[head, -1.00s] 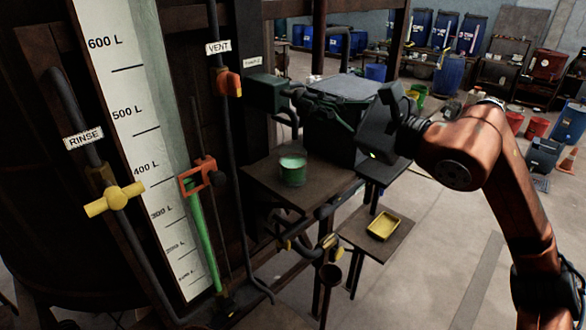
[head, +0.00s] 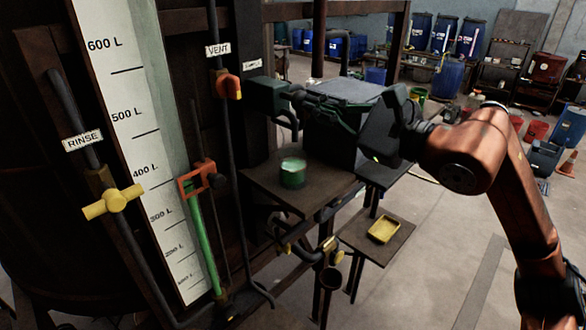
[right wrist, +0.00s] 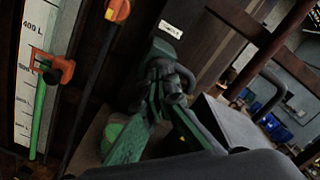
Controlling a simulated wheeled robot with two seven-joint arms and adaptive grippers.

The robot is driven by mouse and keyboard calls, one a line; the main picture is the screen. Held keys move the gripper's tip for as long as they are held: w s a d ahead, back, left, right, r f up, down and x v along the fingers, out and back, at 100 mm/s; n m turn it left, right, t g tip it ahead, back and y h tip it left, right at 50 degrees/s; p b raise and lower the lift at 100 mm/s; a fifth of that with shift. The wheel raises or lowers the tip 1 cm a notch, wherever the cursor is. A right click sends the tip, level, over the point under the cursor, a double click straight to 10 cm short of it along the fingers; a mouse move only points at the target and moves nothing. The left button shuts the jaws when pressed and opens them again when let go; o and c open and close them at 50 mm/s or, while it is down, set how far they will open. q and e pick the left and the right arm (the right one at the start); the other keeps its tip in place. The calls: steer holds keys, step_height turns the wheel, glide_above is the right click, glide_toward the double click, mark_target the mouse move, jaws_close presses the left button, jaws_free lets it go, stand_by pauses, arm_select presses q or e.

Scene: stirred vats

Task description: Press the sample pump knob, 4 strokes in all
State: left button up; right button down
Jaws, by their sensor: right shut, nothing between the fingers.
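The sample pump is a dark green box (head: 267,95) on the dark post, below a small white label (head: 253,65). It also shows in the right wrist view (right wrist: 160,50). My right gripper (head: 298,97) is shut and empty, its fingertips at the pump's right side. In the right wrist view its fingers (right wrist: 166,100) overlap the dark knob area, so the knob is mostly hidden and I cannot tell whether they touch it. My left gripper is not in view.
A vent line with an orange handle (head: 229,87) and a gauge with an orange bracket (head: 196,180) stand left of the pump. A yellow rinse valve (head: 114,202) is further left. A yellow tray (head: 383,229) lies on a lower shelf. Open floor lies to the right.

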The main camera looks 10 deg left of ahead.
steer(key=shift+x, duration=1.45)
steer(key=shift+s+d, duration=0.1)
steer(key=shift+d, duration=0.1)
steer(key=shift+b+v, duration=0.6)
steer(key=shift+v, duration=1)
steer(key=b+v, duration=0.2)
steer(key=v, duration=0.4)
steer(key=shift+a, duration=0.15)
